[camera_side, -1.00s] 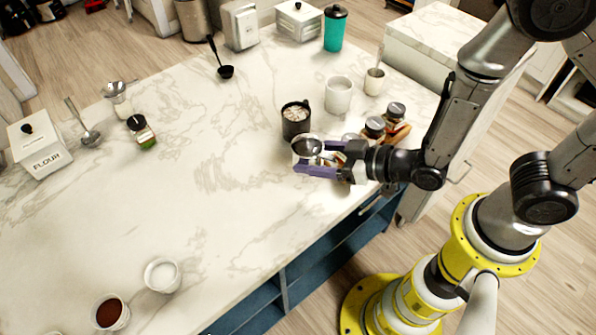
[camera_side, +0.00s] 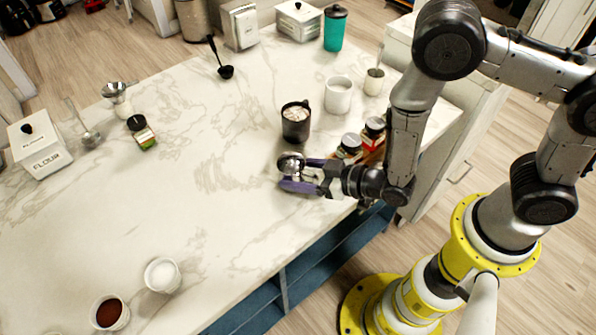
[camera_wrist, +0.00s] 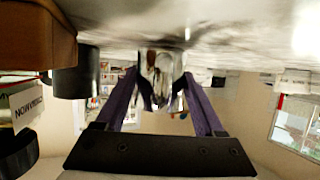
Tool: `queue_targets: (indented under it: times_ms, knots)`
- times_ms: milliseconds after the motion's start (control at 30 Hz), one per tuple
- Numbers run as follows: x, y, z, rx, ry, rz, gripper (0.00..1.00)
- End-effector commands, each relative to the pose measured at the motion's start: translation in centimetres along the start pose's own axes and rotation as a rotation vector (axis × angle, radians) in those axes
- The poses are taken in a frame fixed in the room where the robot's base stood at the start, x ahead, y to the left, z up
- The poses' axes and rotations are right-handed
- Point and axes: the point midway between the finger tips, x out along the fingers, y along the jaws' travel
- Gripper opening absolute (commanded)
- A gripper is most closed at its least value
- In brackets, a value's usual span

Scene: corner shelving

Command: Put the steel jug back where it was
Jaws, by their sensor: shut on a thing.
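The steel jug (camera_side: 291,162) is small and shiny. It is held between the purple fingers of my gripper (camera_side: 300,174), over the right part of the marble counter near its front edge. In the wrist view the jug (camera_wrist: 161,65) sits between the two fingertips (camera_wrist: 158,85), with the counter surface at the top of the picture. The jug's base is very close to the counter; I cannot tell whether it touches. The fingers hide part of its sides.
A black mug (camera_side: 296,122) with pale contents stands just behind the jug. Spice jars (camera_side: 350,145) in a wooden holder stand to the right, close to my gripper. A white mug (camera_side: 338,95) is farther back. The marble counter (camera_side: 215,190) left of the jug is clear.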

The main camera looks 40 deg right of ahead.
Motion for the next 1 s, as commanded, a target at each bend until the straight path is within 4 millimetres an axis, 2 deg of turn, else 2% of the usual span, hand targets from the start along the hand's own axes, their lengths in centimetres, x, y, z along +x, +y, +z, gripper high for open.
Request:
queue_targets:
  times_ms: [167,200,367,700,867,1000]
  knots:
    - [0.1,0.0,0.2,0.000,0.000,0.000,0.00]
    - [0.1,0.0,0.4,0.000,-0.002,0.000,0.72]
    - [0.1,0.0,0.3,0.000,-0.001,0.000,1.00]
    - [-0.2,0.0,-0.1,0.000,0.000,0.000,1.00]
    - [-2.5,-0.1,0.0,0.000,-0.001,-0.002,1.00]
    - [-5.4,-0.1,-0.1,0.000,0.000,-0.002,1.00]
